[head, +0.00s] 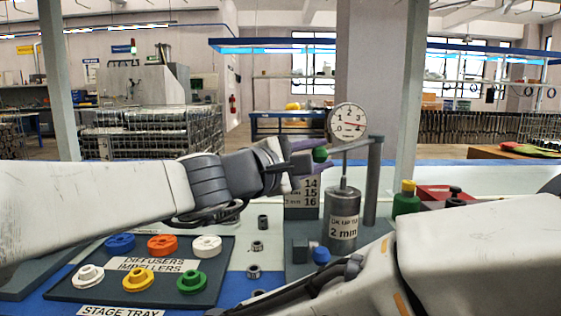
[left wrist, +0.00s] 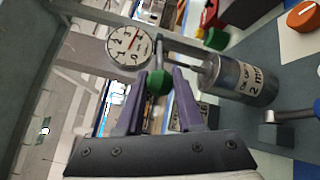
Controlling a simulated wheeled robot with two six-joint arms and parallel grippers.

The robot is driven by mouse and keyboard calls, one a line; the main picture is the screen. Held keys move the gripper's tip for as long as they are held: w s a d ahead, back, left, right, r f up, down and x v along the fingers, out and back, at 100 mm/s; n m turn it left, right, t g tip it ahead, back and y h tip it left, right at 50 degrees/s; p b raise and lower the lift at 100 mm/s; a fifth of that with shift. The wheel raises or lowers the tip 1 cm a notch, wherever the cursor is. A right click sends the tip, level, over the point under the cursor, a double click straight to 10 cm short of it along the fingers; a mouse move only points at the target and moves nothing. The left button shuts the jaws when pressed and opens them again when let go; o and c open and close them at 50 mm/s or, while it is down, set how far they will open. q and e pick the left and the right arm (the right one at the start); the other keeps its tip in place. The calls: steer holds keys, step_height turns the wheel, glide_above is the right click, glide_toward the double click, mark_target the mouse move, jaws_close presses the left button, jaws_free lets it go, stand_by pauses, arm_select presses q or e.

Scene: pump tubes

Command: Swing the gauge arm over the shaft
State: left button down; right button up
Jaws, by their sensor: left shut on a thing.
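My left gripper (head: 308,157) is shut on the green knob (head: 320,154) of the gauge arm; its purple fingers close around the knob in the left wrist view (left wrist: 157,84). The gauge arm (head: 357,144) is a grey bar reaching from a grey post (head: 374,182). It carries a round white dial (head: 348,121), also in the left wrist view (left wrist: 130,47). The thin upright shaft (head: 343,172) rises from the grey cylinder (head: 341,212) labelled 2 mm. In the head view the arm crosses above the shaft's top; exact alignment is unclear. My right gripper is not in view.
A dark stage tray (head: 138,284) holds several coloured impellers at lower left. Small dark sleeves (head: 257,246) stand between it and the pump base. A blue knob (head: 321,255) is in front of the cylinder. A green bottle-like part (head: 406,200) stands right. My right arm covers the lower right.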

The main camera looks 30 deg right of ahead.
arm_select(q)
steer(key=shift+s+d+r, duration=0.15)
steer(key=shift+s+d, duration=0.1)
steer(key=shift+s, duration=0.25)
steer(key=c, duration=0.5)
jaws_free()
steer(key=shift+w, duration=0.1)
steer(key=shift+a, duration=0.1)
steer(key=shift+a, duration=0.1)
steer(key=shift+a, duration=0.35)
steer(key=p+v, duration=0.1)
steer(key=v, duration=0.8)
steer(key=shift+a, duration=0.25)
